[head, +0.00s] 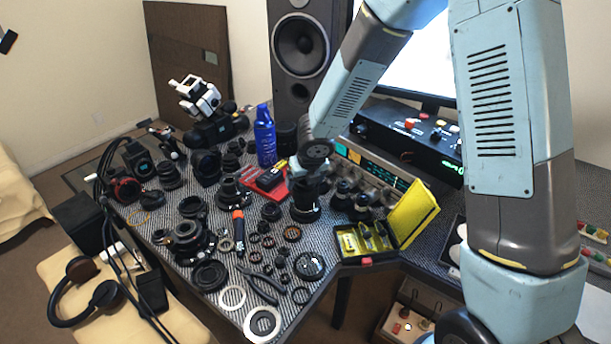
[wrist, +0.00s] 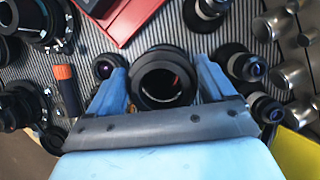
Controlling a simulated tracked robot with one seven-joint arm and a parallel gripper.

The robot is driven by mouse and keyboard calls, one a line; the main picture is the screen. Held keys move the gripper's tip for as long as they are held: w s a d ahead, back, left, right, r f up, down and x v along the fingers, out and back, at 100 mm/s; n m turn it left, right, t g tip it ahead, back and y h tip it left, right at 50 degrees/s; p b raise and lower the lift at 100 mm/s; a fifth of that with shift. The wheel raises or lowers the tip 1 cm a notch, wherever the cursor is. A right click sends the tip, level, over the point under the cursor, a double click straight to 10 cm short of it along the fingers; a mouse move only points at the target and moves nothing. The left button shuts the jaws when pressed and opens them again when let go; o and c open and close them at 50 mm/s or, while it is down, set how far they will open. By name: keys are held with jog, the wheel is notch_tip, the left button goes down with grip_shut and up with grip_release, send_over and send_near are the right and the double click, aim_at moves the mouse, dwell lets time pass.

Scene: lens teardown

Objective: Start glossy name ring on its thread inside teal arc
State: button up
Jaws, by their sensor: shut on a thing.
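My gripper (wrist: 162,72) shows in the wrist view with its two pale blue fingers on either side of a dark round ring (wrist: 139,88), and it is shut on this ring. The ring is black and seen nearly from above, with a dark opening and a small reddish glint inside. A dark lens barrel (head: 305,211) stands upright on the mat directly below my gripper in the head view. I cannot tell whether the ring touches the barrel or sits level on it. The thread and any teal arc cannot be made out.
A red tray (wrist: 128,22) lies just beyond my gripper. Several small lens parts stand close on the right, such as one lens (wrist: 246,67). An orange-handled tool (head: 238,226) lies to the left. An open yellow case (head: 412,212) stands at the front right. Loose rings crowd the striped mat.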

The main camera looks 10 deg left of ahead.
jog(key=shift+s+f, duration=0.1)
jog(key=shift+f, duration=1.25)
jog(key=shift+f, duration=0.4)
dwell(1.6)
jog(key=o, duration=0.9)
jog(key=shift+c, duration=0.2)
jog(key=shift+r, duration=0.15)
